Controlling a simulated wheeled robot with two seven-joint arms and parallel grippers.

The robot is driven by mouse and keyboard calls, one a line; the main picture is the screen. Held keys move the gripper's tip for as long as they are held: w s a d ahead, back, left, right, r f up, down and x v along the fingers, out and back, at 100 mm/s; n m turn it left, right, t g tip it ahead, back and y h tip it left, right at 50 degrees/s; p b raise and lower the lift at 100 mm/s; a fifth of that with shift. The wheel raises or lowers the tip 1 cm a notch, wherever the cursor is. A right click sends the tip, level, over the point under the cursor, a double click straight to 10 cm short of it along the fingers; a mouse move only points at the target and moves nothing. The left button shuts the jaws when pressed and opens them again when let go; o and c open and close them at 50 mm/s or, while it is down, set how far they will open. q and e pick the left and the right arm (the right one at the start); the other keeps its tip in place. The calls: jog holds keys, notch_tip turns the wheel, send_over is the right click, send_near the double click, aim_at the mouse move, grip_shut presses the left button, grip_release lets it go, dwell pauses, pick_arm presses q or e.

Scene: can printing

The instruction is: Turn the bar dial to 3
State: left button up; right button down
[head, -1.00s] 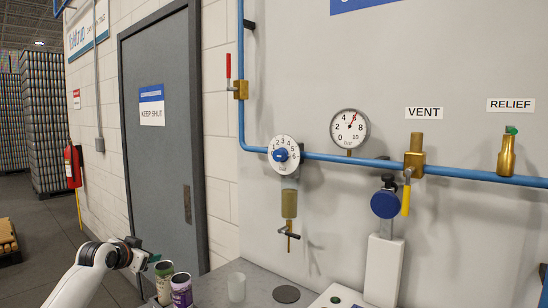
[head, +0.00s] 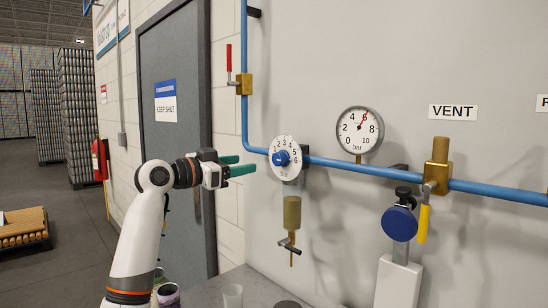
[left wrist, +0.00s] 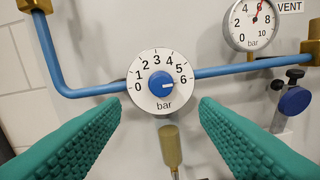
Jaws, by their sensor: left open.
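The bar dial (head: 285,158) is a white disc numbered 0 to 6 on the blue pipe, with a blue knob (head: 281,158) in its middle. In the left wrist view the dial (left wrist: 163,101) is centred ahead, and the pale mark on its blue knob (left wrist: 161,84) points right, towards 6. My left gripper (head: 246,164) has green fingers, open and empty, just left of the dial and apart from it. In the left wrist view the fingers of my left gripper (left wrist: 160,103) flank the dial's lower half. My right gripper is not in view.
A pressure gauge (head: 360,130) on the pipe reads about 6. A brown-bowled filter (head: 292,212) hangs below the dial. A blue round valve (head: 399,223) and a brass vent valve (head: 438,165) are to the right. Cups stand on the bench below.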

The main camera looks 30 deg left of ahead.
aim_at(276, 160)
pick_arm(q)
jog(key=p+x, duration=0.4)
jog(key=x, duration=0.6)
jog(key=shift+d, duration=0.1)
jog(key=shift+w+d+f, duration=0.1)
jog(key=shift+w, duration=0.2)
jog(key=c, duration=1)
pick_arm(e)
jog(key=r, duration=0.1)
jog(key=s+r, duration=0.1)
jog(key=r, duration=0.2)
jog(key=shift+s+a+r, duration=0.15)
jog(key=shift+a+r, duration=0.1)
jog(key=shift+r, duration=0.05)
